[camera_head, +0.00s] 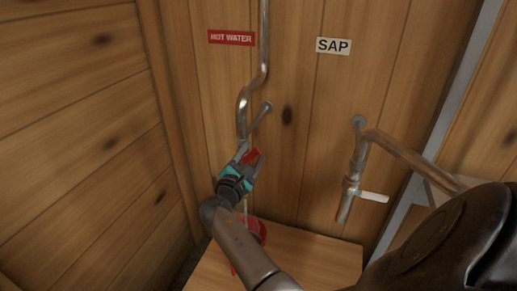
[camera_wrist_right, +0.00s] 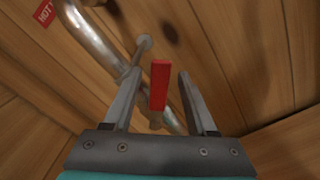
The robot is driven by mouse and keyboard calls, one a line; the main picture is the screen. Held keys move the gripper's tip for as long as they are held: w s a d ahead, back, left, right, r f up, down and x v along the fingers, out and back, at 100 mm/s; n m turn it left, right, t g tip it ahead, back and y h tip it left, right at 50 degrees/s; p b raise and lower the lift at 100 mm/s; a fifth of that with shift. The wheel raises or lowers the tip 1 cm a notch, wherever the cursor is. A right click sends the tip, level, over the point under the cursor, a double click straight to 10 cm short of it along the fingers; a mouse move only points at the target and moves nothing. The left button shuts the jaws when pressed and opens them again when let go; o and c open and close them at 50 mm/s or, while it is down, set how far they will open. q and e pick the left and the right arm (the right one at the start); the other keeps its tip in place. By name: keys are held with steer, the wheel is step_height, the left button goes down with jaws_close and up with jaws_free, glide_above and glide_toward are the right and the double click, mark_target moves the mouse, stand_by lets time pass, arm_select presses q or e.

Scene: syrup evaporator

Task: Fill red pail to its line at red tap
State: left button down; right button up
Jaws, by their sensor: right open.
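The red tap's lever (camera_head: 251,156) sits on the metal pipe under the red HOT WATER sign. My right gripper (camera_head: 248,160) is at this lever. In the right wrist view the red lever (camera_wrist_right: 160,86) stands between the two spread fingers (camera_wrist_right: 158,88), with a gap visible on each side. The red pail (camera_head: 262,231) stands on the wooden surface below the tap, partly hidden by my right arm. A thin pale streak runs down behind the gripper towards the pail; I cannot tell if it is water. The pail's line and inside level are hidden. My left gripper is not in view.
The HOT WATER sign (camera_head: 231,38) and SAP sign (camera_head: 333,46) are on the plank wall. A second tap with a white lever (camera_head: 374,197) is to the right. The wooden surface (camera_head: 318,258) is bare right of the pail. A plank wall closes the left side.

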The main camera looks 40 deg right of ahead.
steer(key=shift+w+d, duration=0.1)
steer(key=shift+d, duration=0.1)
jaws_close()
stand_by(0.5)
stand_by(1.0)
